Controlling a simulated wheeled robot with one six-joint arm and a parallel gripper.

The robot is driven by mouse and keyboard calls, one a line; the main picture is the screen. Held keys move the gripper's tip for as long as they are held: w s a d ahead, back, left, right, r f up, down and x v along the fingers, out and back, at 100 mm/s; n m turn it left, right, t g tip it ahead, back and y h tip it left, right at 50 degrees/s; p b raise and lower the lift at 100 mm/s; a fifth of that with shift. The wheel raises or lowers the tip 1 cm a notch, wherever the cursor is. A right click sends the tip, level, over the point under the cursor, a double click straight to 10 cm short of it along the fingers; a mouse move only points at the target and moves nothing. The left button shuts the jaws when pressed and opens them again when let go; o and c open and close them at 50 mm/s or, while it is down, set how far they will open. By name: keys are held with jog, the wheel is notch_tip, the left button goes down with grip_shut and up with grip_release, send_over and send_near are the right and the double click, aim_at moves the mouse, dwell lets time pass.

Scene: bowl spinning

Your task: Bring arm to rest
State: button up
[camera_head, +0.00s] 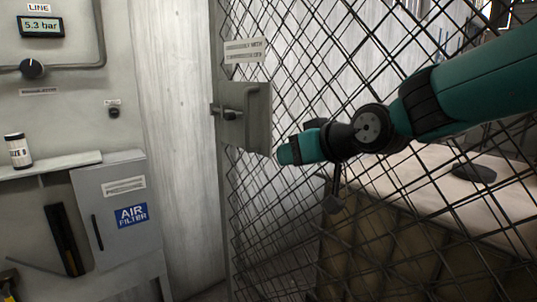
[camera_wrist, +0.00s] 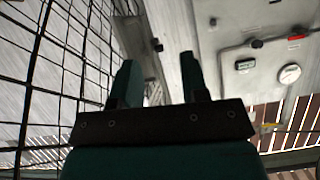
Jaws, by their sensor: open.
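My teal and black arm (camera_head: 440,105) reaches in from the upper right in the head view. Its front part lies in front of the black wire mesh (camera_head: 300,60), close to the grey latch box (camera_head: 245,115) on the mesh frame; I cannot tell whether they touch. In the wrist view my gripper (camera_wrist: 158,75) shows two dark teal fingers, spread apart, with nothing between them. The fingers do not show clearly in the head view.
A pressure display (camera_head: 41,27) reads 5.3 bar. Behind the mesh is a pale surface (camera_head: 400,185) bearing a dark round object (camera_head: 474,173).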

jog(key=s+d+f+g+h, duration=0.1)
jog(key=s+d+f+g, duration=0.2)
jog(key=s, duration=0.7)
jog(key=s+d+f+g+h, duration=0.2)
jog(key=s+d+f+g, duration=0.15)
jog(key=s, duration=0.55)
jog(key=s+d+f+g+h, duration=0.15)
jog(key=s+f+g, duration=0.25)
jog(key=s, duration=0.6)
notch_tip(320, 180, up, 13)
jog(key=p, duration=1.2)
jog(key=shift+s+d+n+p, duration=0.15)
jog(key=shift+d+n+p, duration=0.15)
jog(key=shift+d, duration=0.1)
jog(key=shift+f+y, duration=0.1)
jog(key=shift+y, duration=0.15)
jog(key=shift+a, duration=0.1)
